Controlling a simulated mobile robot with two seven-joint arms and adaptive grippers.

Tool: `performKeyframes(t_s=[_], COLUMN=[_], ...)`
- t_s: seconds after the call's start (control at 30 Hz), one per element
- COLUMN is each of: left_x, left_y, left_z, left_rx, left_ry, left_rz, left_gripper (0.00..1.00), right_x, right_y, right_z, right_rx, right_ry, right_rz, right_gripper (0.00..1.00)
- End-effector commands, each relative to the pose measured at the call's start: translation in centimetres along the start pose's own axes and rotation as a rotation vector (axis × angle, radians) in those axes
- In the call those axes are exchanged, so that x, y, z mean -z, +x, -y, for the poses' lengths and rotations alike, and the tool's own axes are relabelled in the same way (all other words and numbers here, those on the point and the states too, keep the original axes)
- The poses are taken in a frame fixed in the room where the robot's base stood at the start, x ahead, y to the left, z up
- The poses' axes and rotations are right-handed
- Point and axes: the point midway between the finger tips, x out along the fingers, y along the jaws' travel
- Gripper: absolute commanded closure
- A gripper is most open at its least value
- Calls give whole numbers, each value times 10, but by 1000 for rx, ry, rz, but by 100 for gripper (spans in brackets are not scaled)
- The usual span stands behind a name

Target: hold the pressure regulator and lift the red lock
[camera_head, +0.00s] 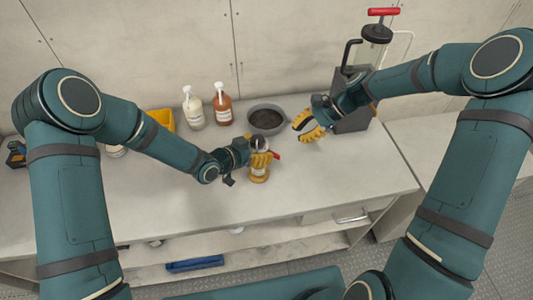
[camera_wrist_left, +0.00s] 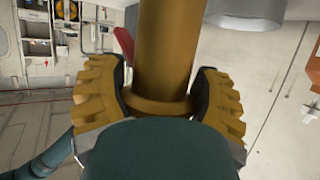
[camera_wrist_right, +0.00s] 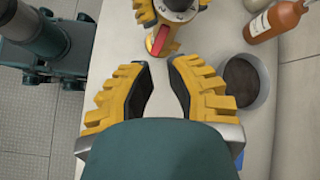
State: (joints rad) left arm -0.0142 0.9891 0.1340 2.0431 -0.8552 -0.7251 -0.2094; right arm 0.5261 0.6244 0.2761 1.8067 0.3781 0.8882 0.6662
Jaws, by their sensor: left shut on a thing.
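The brass-coloured pressure regulator (camera_head: 258,174) stands on the bench in the middle of the head view. My left gripper (camera_head: 262,160) is shut around it, and in the left wrist view both fingers press on its brass body (camera_wrist_left: 165,45). The red lock (camera_head: 276,155) sticks out on the regulator's right side. In the right wrist view the red lock (camera_wrist_right: 158,41) points toward my right gripper, below the grey top of the regulator (camera_wrist_right: 178,10). My right gripper (camera_wrist_right: 162,78) is open and empty, apart from the lock, up and right of it in the head view (camera_head: 306,126).
A grey bowl (camera_head: 266,118) with dark contents stands behind the regulator. A white pump bottle (camera_head: 194,110), an orange one (camera_head: 222,108) and a yellow bin (camera_head: 162,119) are further left. A dark grey pump unit (camera_head: 352,112) stands right. The bench front (camera_head: 330,185) is clear.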

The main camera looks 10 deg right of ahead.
Motion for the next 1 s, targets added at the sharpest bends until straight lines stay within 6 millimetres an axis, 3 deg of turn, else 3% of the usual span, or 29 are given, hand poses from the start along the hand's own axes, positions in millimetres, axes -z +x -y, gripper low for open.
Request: performKeyframes(t_s=[0.3,0.6,1.0], left_x=[1,1,1], left_y=[0,0,0], left_z=[0,0,0], left_rx=[0,0,0], left_ry=[1,1,1], left_rz=[-3,-3,-3], left_gripper=[74,74,75], right_x=[50,89,101], right_y=[40,64,68], right_z=[-41,-69,-77], right_rx=[87,290,371], right_ry=[228,397,440], right_rz=[350,652,730], right_gripper=[100,100,100])
